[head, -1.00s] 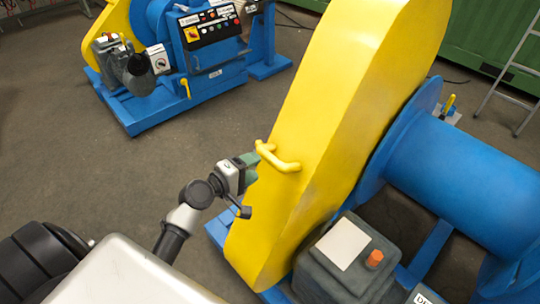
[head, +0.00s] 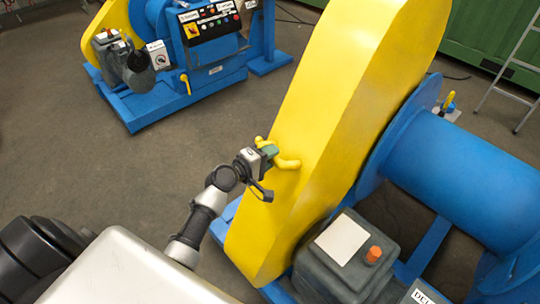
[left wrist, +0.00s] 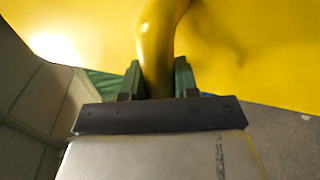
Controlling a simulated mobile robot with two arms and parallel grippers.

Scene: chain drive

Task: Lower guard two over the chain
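The large yellow chain guard (head: 335,130) stands upright and down at the left end of the blue winch drum. Its yellow bar handle (head: 287,163) sticks out from its face. My left gripper (head: 268,152) is at the handle. In the left wrist view the handle (left wrist: 157,45) runs between the two green fingers (left wrist: 158,82), with a finger close on each side. Whether both fingers press on it is hard to tell. The chain is hidden. My right gripper is in neither view.
The blue drum (head: 460,175) lies to the right of the guard. A dark grey box with an orange button (head: 345,250) stands in front of it. A second blue machine with a control panel (head: 210,25) stands at the back left. Bare floor (head: 110,160) lies between.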

